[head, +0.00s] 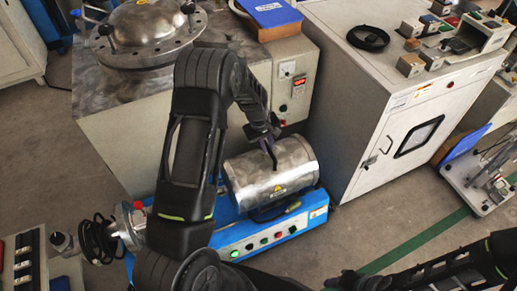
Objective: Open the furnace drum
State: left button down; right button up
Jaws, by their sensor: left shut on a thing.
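The furnace drum (295,172) is a silver metal cylinder with a small yellow label. It lies on a blue base unit (312,209) with a row of buttons and a green light on its front. My left gripper (268,150) is at the top of the drum, shut on a dark handle there; the fingers hide most of the handle. The drum's cover looks closed from here.
A metal-topped cabinet with a round lidded vessel (150,25) stands behind, beside a control box (293,88). A white cabinet (395,115) stands right of the drum. Black cable (98,240) lies coiled at left.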

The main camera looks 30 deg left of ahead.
aim_at(278, 152)
pick_arm(q)
jog(key=shift+w+d, duration=0.65)
jog(key=shift+w, duration=0.25)
jog(key=shift+w+d, duration=0.6)
jog(key=shift+w, duration=0.3)
jog(key=c, duration=1.4)
grip_release()
jog(key=shift+r, duration=0.1)
notch_tip(278, 152, up, 8)
jog(key=s, duration=0.1)
jog(key=shift+s+a+f+p, duration=0.25)
jog(key=shift+a+p, duration=0.1)
jog(key=shift+a, duration=0.1)
